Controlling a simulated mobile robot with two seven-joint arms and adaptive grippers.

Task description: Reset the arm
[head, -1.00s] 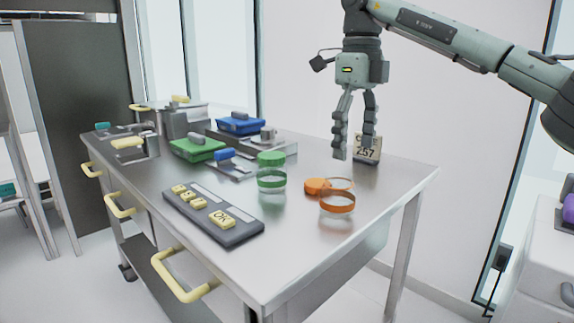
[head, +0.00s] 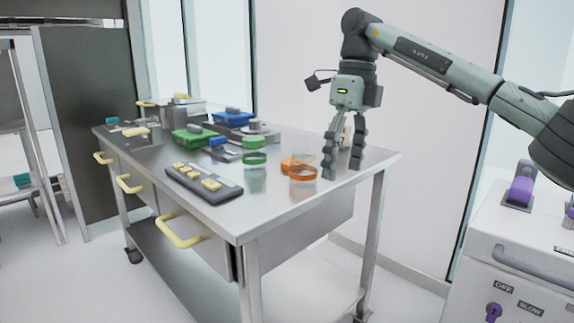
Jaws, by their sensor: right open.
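My right gripper (head: 343,160) hangs from the right arm with its fingers pointing down and apart. It is open and nothing shows between the fingers. It is over the right end of the steel table (head: 225,215), to the right of the orange-banded jar (head: 303,173) and orange lid (head: 292,164). The small numbered card (head: 348,130) is mostly hidden behind the gripper. My left gripper is not in the head view.
The table holds a green-banded jar (head: 254,160), a grey panel with yellow keys (head: 204,184), a green box (head: 194,136) and a blue box (head: 233,118). A white machine with purple parts (head: 520,260) stands at the right. The wall is behind.

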